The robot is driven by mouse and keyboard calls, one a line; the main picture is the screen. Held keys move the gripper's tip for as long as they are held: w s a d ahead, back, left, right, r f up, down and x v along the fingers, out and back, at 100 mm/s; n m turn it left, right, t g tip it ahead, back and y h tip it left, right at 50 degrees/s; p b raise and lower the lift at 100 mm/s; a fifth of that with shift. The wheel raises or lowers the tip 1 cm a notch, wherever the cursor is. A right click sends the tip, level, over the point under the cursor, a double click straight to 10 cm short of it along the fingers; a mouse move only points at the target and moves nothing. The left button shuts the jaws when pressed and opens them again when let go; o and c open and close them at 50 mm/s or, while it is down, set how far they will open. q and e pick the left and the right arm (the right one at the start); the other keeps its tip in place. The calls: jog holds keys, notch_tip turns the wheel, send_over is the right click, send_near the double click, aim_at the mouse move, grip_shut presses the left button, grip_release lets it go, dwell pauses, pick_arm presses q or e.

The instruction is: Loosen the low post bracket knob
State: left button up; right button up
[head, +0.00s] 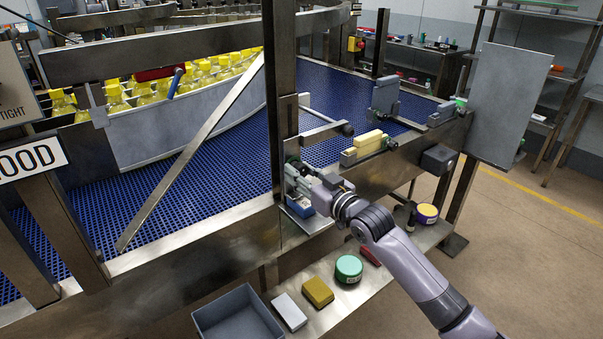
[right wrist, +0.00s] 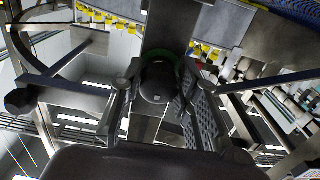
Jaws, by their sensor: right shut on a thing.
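The low post bracket sits on the dark steel post (head: 281,100) beside the blue conveyor. Its knob (right wrist: 158,82) is round and black with a green ring behind it, seen end-on in the right wrist view. My right gripper (head: 300,176) is at the post, reaching in from the lower right. In the right wrist view the fingers of my right gripper (right wrist: 157,98) stand on both sides of the knob and are shut on it. In the head view the gripper mostly hides the knob. My left gripper is not in view.
A metal rod with a dark end (head: 346,129) juts out just above my right gripper. A yellow block (head: 368,140) is on the rail to the right.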

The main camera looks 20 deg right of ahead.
jog(key=shift+n, duration=0.3)
jog(key=n+p, duration=0.1)
jog(key=n, duration=0.3)
jog(key=shift+d+r, duration=0.1)
jog(key=shift+r, duration=0.05)
jog(key=n+p, duration=0.1)
jog(key=n, duration=0.4)
jog(key=shift+r, duration=0.1)
jog(key=n+p, duration=0.1)
jog(key=n, duration=0.3)
jog(key=shift+r+n, duration=0.1)
jog(key=shift+n, duration=0.2)
jog(key=n+p, duration=0.1)
jog(key=n, duration=0.3)
jog(key=shift+d+r, duration=0.1)
jog(key=shift+n, duration=0.3)
jog(key=o, duration=1.1)
jog(key=shift+w, duration=0.15)
jog(key=shift+o, duration=0.4)
jog(key=shift+f, duration=0.2)
